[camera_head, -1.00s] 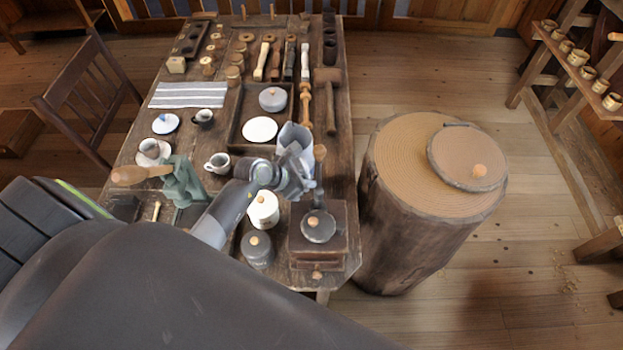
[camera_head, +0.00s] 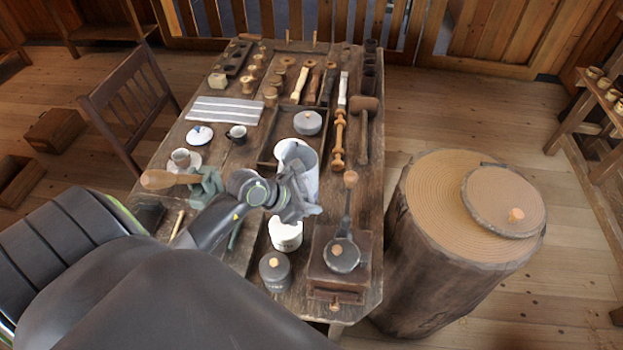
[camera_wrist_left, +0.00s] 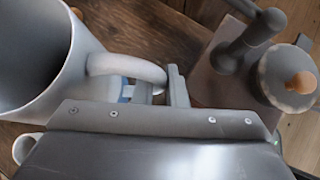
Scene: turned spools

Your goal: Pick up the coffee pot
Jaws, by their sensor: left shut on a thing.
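The coffee pot (camera_head: 302,160) is a tall, pale grey, open-topped vessel near the middle of the table. In the left wrist view its wide body (camera_wrist_left: 60,75) fills the left side, and its curved handle (camera_wrist_left: 128,67) reaches toward my fingers. My left gripper (camera_head: 302,203) is shut on the handle, and the fingers also show in the left wrist view (camera_wrist_left: 165,88). The pot looks near upright and appears clear of the table, though its base is partly hidden by the gripper. My right gripper is not in view.
A coffee grinder (camera_head: 338,265) with an upright crank stands to the front right. A white canister (camera_head: 286,236) and a dark lidded jar (camera_head: 275,272) are near the front. A tray with a grey tin (camera_head: 307,122) lies behind the pot. A stump (camera_head: 425,235) stands right of the table.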

